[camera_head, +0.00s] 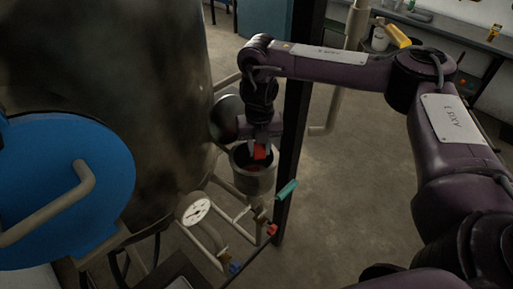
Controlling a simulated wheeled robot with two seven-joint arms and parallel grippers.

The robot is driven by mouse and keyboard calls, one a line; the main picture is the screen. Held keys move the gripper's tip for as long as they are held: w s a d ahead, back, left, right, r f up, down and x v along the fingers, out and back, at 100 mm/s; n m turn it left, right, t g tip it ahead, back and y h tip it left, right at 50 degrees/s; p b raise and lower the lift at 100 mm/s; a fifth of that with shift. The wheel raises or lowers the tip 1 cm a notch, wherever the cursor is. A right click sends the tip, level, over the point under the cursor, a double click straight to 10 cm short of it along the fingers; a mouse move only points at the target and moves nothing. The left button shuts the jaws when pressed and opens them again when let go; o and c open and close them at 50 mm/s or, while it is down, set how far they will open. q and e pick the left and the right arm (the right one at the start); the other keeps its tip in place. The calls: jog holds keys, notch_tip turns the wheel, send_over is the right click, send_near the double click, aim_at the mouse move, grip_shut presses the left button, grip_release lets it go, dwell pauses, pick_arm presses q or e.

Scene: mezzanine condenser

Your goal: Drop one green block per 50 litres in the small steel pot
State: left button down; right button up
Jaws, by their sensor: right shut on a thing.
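The small steel pot (254,184) hangs or stands beside the large tank, near the centre of the view. My right gripper (260,147) points down into the mouth of the pot. It is shut on a red block (260,152), which is at about rim height. The inside of the pot is dark, with a reddish patch below the block; I cannot tell what it is. I see no green block for certain. A round white dial gauge (194,209) with a dark needle sits on the pipework left of the pot; its reading is too small to tell. My left gripper is not in view.
A large dark metal tank (150,90) with a blue round cover (70,180) fills the left. A dark post (292,130) stands right of the pot. Pipes and a green-handled valve (287,190) lie below it. A bench (455,35) with items stands at the back right.

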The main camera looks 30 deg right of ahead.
aim_at(260, 146)
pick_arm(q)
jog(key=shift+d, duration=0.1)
pick_arm(e)
jog(key=o, duration=0.6)
jog(key=shift+c, duration=0.2)
jog(key=o, duration=0.5)
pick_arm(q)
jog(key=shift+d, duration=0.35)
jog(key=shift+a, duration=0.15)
pick_arm(e)
jog(key=shift+r, duration=0.25)
notch_tip(260, 146, up, 6)
jog(key=shift+p, duration=0.35)
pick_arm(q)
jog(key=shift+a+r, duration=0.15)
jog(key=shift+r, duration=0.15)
pick_arm(e)
jog(key=shift+r, duration=0.65)
